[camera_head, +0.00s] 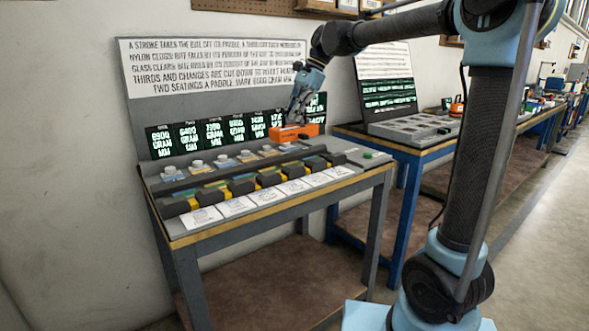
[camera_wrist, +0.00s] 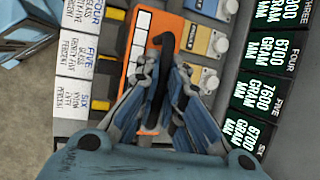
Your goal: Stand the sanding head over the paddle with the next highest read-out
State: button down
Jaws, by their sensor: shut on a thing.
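The sanding head, an orange block (camera_head: 294,132), is held by my gripper (camera_head: 297,108) over the right end of the bench, in front of the right-hand read-outs. In the wrist view, my gripper (camera_wrist: 168,100) is shut on its dark upright part, and the orange body (camera_wrist: 143,60) has a row of white rectangles along it. The paddles (camera_head: 243,184) form a row with yellow and dark parts.
White cards (camera_head: 236,206) line the bench front. Pale knobs (camera_head: 196,164) stand on blocks behind the paddles. A printed sign (camera_head: 215,65) is above the read-outs. A second blue-framed bench (camera_head: 410,146) stands to the right.

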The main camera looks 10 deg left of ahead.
jog(key=shift+f, duration=5)
jog(key=c, duration=1.7)
grip_release()
